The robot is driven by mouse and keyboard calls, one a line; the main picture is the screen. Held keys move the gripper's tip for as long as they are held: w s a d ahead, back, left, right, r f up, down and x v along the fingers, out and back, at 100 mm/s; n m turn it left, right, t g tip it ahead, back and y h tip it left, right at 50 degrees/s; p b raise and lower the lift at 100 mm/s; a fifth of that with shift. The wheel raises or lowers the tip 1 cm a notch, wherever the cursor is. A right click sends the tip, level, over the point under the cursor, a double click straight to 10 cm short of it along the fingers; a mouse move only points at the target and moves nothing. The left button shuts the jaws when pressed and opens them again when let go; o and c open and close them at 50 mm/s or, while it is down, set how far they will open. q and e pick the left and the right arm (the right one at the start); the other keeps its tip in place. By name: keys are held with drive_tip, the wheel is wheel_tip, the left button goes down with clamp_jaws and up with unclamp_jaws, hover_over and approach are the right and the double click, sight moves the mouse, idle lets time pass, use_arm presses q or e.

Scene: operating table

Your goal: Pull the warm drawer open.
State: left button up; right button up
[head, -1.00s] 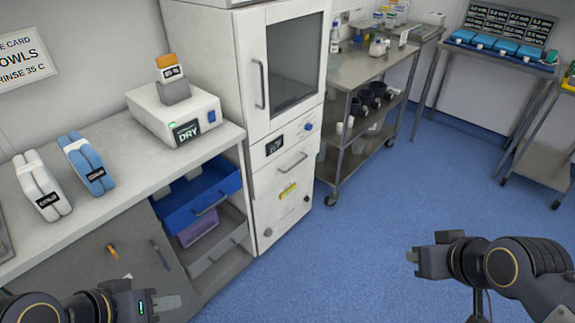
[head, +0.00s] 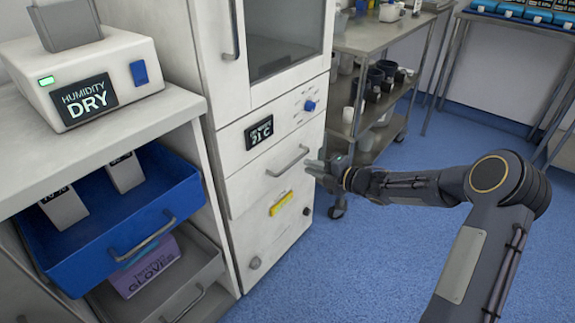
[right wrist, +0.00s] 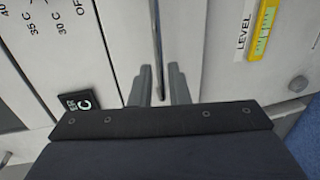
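The warm drawer (head: 270,170) is a white front in the tall white cabinet, below a glass door and beside a small temperature display (head: 258,132). It looks closed. Its slim metal handle (head: 288,162) shows in the head view, and the handle bar also runs up the right wrist view (right wrist: 158,45). My right gripper (head: 313,168) is close to the right end of the handle. In the right wrist view its two fingers (right wrist: 159,84) are apart, with the bar lined up between them. I cannot tell whether they touch it. My left gripper is out of view.
A blue drawer (head: 95,262) stands open at left, above a grey drawer (head: 195,290) with a purple glove box (head: 150,268). A white humidity device (head: 95,75) sits on the counter. A metal cart (head: 375,40) stands right of the cabinet. Blue floor is clear in front.

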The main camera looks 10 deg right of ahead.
sight(294, 161)
drive_tip(key=b+x, duration=0.1)
drive_tip(key=x, duration=0.6)
drive_tip(key=shift+b, duration=0.3)
drive_tip(key=shift+c, duration=0.3)
clamp_jaws()
